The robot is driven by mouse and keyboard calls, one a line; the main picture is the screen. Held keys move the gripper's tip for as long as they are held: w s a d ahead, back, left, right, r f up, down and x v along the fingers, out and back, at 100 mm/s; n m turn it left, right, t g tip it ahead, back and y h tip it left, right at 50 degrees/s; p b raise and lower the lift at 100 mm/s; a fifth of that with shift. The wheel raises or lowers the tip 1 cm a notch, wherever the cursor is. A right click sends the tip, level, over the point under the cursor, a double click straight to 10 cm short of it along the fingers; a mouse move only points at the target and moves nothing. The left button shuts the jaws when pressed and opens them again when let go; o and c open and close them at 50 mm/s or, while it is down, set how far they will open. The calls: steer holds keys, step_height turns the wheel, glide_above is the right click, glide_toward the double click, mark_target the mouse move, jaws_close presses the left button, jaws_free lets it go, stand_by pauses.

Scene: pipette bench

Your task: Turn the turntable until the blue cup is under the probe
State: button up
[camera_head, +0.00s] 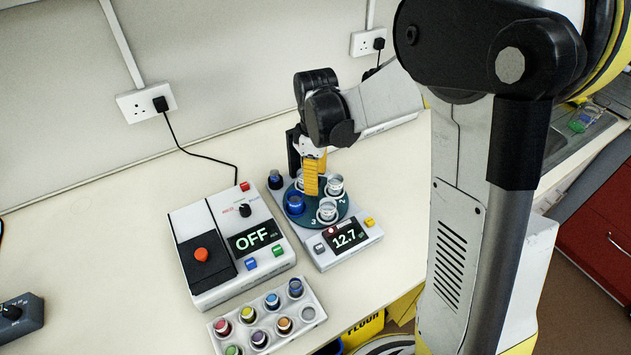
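The turntable (313,216) is a dark teal disc with printed numbers, set on a white device. The blue cup (294,204) stands at the disc's left side. A clear cup (327,212) stands at its front and another clear cup (336,186) at its back right. My gripper (312,190) points down over the disc, its yellow fingers among the cups, to the right of the blue cup. Finger gap and any contact are unclear. A dark upright post (292,152) rises behind the disc, partly behind my gripper; I cannot make out the probe's tip.
The turntable device has a display reading 12.7 (346,238), a red button (331,231) and a yellow button (369,222). Left of it stands a box with an OFF display (254,237). A rack of coloured vials (262,339) lies in front. The bench's left is mostly clear.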

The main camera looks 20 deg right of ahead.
steer(key=shift+f, duration=0.15)
steer(key=shift+c, duration=0.4)
jaws_close()
steer(key=shift+m, duration=9)
